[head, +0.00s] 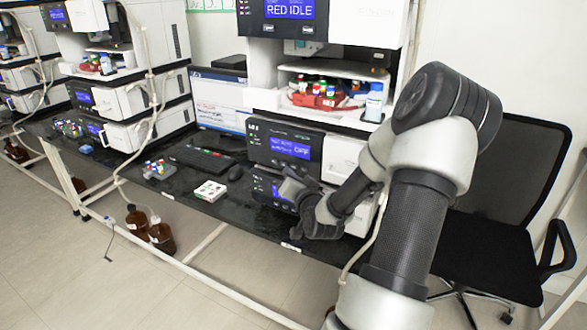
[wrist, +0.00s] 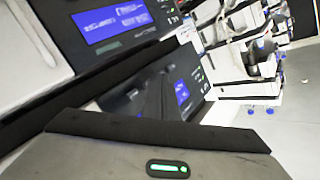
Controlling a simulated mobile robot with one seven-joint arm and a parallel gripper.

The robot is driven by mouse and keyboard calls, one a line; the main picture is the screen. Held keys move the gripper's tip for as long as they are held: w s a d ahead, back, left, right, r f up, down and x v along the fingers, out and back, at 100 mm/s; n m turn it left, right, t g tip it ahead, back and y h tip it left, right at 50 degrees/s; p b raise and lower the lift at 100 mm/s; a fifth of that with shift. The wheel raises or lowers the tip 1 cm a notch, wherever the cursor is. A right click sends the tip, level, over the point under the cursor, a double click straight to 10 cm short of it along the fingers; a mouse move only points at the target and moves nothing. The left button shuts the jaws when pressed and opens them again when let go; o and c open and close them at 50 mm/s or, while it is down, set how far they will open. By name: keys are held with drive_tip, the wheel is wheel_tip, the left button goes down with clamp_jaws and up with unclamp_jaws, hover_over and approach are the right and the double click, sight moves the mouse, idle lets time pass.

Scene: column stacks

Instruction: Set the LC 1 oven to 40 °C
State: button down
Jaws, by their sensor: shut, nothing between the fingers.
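The oven module (head: 322,151) is in the nearest instrument stack in the head view. Its blue display ends in the large word OFF; the smaller text and the label on its dark panel are too small to read surely. A lower module with another blue display (head: 277,193) sits directly under it. My gripper (head: 289,184) is shut and empty in front of the lower module's panel, partly covering it. In the wrist view, the dark fingers (wrist: 150,97) lie close to a dark panel with a blue display (wrist: 182,93). Contact cannot be told.
A display reading RED IDLE (head: 290,9) is at the top of this stack. Left of it are a monitor (head: 220,98), a keyboard (head: 203,161), a mouse (head: 235,173) and a white vial box (head: 210,191). A black chair (head: 510,185) stands at the right.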

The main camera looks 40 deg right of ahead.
drive_tip(key=shift+s+a+b, duration=0.1)
drive_tip(key=shift+s+a, duration=0.25)
drive_tip(key=shift+a, duration=0.4)
drive_tip(key=shift+s+a+b, duration=0.1)
drive_tip(key=shift+s+a, duration=0.2)
drive_tip(key=shift+a, duration=0.5)
drive_tip(key=shift+s+a+b, duration=0.1)
drive_tip(key=shift+s+a, duration=0.25)
drive_tip(key=shift+a, duration=0.4)
